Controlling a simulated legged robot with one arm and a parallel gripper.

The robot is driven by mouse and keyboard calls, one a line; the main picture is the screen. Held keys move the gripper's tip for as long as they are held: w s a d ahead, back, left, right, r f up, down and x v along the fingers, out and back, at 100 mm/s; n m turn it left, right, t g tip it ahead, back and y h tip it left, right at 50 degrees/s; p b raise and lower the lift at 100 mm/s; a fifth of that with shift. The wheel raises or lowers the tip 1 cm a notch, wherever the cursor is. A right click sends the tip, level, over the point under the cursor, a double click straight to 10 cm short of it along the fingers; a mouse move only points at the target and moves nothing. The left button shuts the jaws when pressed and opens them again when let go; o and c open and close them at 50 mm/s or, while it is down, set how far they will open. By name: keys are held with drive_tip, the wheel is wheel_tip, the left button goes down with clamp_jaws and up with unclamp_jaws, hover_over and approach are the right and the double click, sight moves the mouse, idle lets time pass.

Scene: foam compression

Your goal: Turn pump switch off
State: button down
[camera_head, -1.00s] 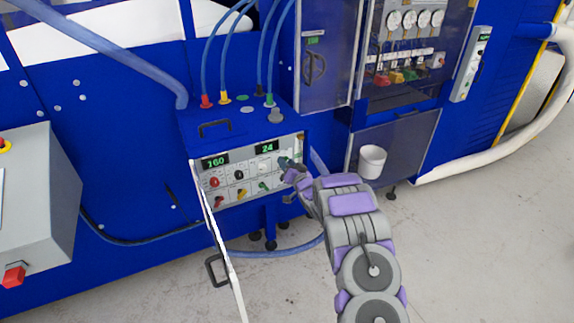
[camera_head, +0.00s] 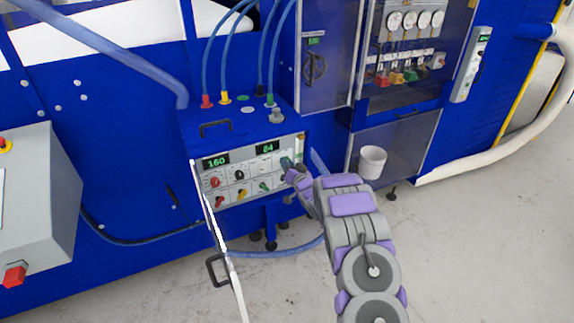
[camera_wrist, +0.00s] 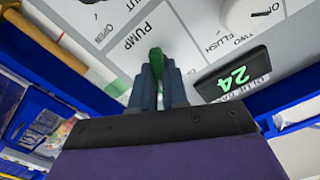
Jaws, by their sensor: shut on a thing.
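The control panel (camera_head: 225,193) is a white face on a blue box, with lit green displays and rows of coloured knobs. The green pump switch (camera_wrist: 155,56) sits beside the printed word PUMP in the wrist view, which shows the panel upside down. My gripper (camera_wrist: 157,82) is shut on this switch, with a finger on each side and the green top showing between them. In the head view my gripper (camera_head: 287,165) is at the panel's upper right corner and hides the switch there.
The panel's clear door (camera_head: 222,245) hangs open to the left of my arm, with a black handle. A lit display (camera_wrist: 232,76) is close to my fingers. Hoses rise from the box top.

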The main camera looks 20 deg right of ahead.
drive_tip(key=n+b, duration=0.4)
drive_tip(key=n, duration=0.7)
drive_tip(key=shift+a+f, duration=0.1)
drive_tip(key=shift+a, duration=0.05)
drive_tip(key=shift+n, duration=0.4)
drive_tip(key=c, duration=1.1)
unclamp_jaws()
drive_tip(key=shift+c, duration=0.2)
drive_tip(key=shift+s, duration=0.15)
drive_tip(key=s+p, duration=0.2)
drive_tip(key=s, duration=1.5)
drive_tip(key=shift+d+p, duration=0.3)
drive_tip(key=shift+d, duration=0.05)
